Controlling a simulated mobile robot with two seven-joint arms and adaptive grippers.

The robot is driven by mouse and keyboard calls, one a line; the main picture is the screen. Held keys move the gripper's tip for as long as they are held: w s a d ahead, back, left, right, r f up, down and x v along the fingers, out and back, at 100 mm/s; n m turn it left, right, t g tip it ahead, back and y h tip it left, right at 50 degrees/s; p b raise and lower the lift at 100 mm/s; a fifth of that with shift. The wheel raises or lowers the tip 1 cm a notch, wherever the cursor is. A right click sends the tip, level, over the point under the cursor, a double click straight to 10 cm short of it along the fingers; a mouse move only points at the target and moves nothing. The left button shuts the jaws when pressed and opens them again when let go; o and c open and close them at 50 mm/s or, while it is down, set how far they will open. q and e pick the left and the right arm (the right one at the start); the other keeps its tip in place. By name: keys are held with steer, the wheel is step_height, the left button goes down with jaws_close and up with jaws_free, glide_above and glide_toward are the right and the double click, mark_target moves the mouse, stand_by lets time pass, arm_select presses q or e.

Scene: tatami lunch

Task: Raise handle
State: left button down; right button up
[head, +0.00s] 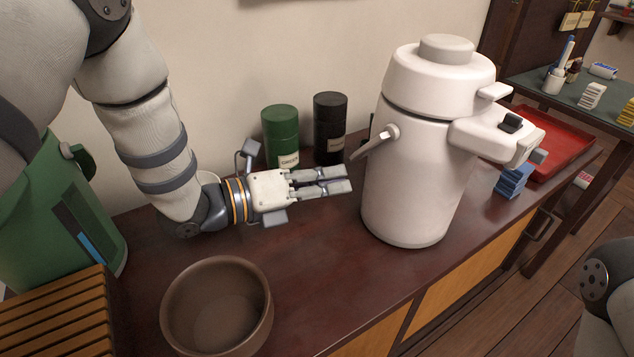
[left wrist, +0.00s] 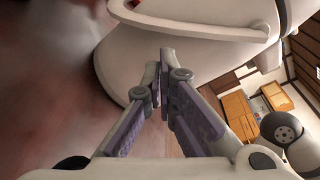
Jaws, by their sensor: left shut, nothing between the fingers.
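A white air pot (head: 415,180) with a round lid knob stands upright on the dark red-brown counter. Its handle (head: 372,143) hangs from a pivot on the left side and slants down to the left. In the left wrist view the pot (left wrist: 122,65) fills the upper middle, with a curved band, probably the handle (left wrist: 190,30), across it. My left gripper (head: 343,181) is shut and empty, just left of the pot and below the handle's free end. Its fingers also show in the left wrist view (left wrist: 166,56). My right gripper is out of view.
A green canister (head: 281,135) and a black canister (head: 330,125) stand behind my left gripper. A brown bowl (head: 217,310) sits at the front left. A red tray (head: 560,140) and blue stacked blocks (head: 513,180) lie right of the pot.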

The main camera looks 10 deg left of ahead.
mark_target(370, 173)
arm_select(q)
steer(key=shift+x, duration=2.25)
